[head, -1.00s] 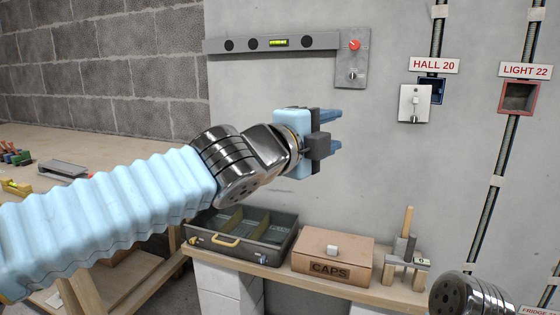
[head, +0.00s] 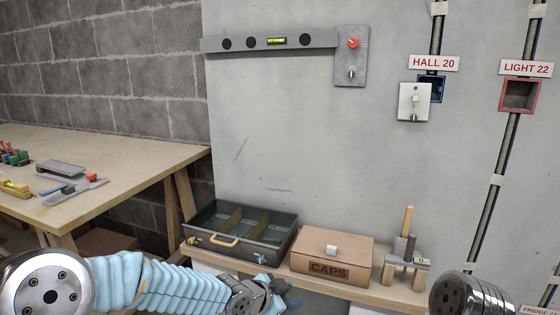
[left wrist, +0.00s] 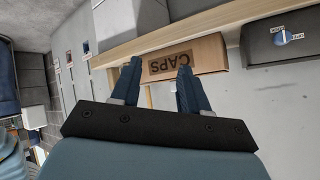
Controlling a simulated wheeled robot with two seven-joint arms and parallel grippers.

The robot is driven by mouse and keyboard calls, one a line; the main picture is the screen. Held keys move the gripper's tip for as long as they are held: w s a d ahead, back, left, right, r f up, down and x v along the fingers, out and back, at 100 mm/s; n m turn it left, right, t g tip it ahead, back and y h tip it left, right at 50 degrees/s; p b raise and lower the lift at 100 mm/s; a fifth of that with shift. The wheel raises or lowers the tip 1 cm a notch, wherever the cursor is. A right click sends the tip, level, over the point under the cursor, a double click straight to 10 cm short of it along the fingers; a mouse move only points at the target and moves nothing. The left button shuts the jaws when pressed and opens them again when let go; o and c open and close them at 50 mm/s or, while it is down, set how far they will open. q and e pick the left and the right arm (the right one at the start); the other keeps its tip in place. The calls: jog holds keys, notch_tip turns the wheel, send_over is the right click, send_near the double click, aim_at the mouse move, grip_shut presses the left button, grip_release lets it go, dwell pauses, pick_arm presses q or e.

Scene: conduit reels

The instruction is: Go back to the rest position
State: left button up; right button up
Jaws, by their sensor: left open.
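My left arm in its pale blue sleeve lies low along the bottom of the head view. Its gripper (head: 285,297) is partly cut off at the lower edge, below the front of the shelf. In the left wrist view my left gripper (left wrist: 156,85) has its two blue fingers apart with nothing between them. The CAPS box (left wrist: 190,60) shows beyond the fingertips, apart from them. My right gripper is not in view; only a rounded metal part of my right arm shows at the lower right of the head view.
The shelf (head: 375,291) carries an open grey compartment case (head: 282,238), the CAPS box (head: 335,256) and a wooden stand (head: 419,277) with tools. A workbench (head: 130,150) stands left. A level (head: 310,40) and a switch plate (head: 351,70) are on the wall. The wall's middle is free.

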pick_arm(q)
jog(key=s+a+f+n+g+y, duration=0.1)
jog(key=s+a+f+n, duration=0.15)
jog(key=f, duration=0.45)
jog(key=s+a+f+n+g, duration=0.1)
jog(key=s+a+f+n, duration=0.2)
jog(key=f, duration=0.4)
jog(key=s+a+f+n+g+y, duration=0.1)
jog(key=s+a+f+n+g, duration=0.1)
jog(key=s+f, duration=0.6)
jog(key=s+a+f+n+g+y, duration=0.1)
jog(key=s+a+f+n+g, duration=0.2)
jog(key=s, duration=0.9)
notch_tip(320, 180, down, 5)
jog(key=a+n, duration=0.2)
jog(key=n, duration=0.2)
jog(key=shift+a, duration=0.15)
jog(key=shift+r, duration=0.1)
